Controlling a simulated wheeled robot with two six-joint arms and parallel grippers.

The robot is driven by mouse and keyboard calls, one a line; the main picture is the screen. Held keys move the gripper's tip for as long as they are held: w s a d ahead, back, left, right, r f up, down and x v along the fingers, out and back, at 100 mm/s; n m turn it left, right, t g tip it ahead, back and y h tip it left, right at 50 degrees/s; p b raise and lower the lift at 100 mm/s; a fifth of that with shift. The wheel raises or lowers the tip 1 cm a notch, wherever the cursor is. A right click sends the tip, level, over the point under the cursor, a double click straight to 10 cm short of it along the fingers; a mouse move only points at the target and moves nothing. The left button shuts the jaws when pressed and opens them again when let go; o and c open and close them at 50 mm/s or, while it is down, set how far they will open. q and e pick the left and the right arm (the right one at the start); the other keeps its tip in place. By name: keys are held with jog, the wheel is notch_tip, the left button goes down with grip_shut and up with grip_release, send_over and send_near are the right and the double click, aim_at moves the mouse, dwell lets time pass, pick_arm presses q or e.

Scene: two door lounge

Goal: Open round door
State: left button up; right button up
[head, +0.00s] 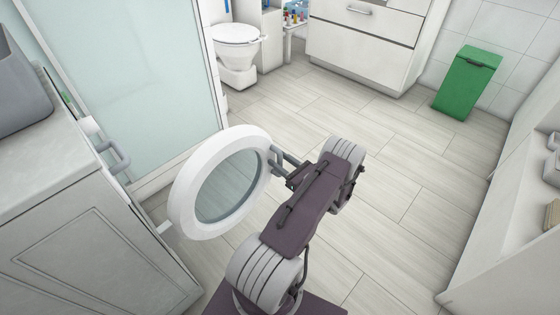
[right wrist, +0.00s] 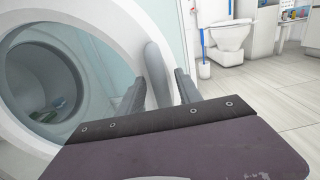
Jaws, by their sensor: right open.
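The round door (head: 182,200) is a thick white ring with a glass middle. In the head view it stands swung out from the white front panel (head: 85,255) at the left, joined near its lower left edge. In the right wrist view its white rim (right wrist: 120,28) fills the left side, with a dark round opening (right wrist: 40,80) behind the glass. My right gripper (head: 282,165) is at the door's right edge. Its open fingers (right wrist: 160,88) stand on either side of a grey upright handle (right wrist: 156,72); contact is unclear. My left gripper is out of view.
A glass shower panel (head: 125,75) stands behind the door. A toilet (head: 237,50), a white drawer unit (head: 362,40) and a green bin (head: 467,82) are at the back. A white shelf unit (head: 490,240) borders the right. The tiled floor (head: 400,190) between is clear.

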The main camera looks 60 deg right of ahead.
jog(key=shift+s, duration=0.3)
jog(key=p+v, duration=0.3)
jog(key=v, duration=0.5)
jog(key=shift+s+a, duration=0.15)
jog(key=shift+s, duration=0.05)
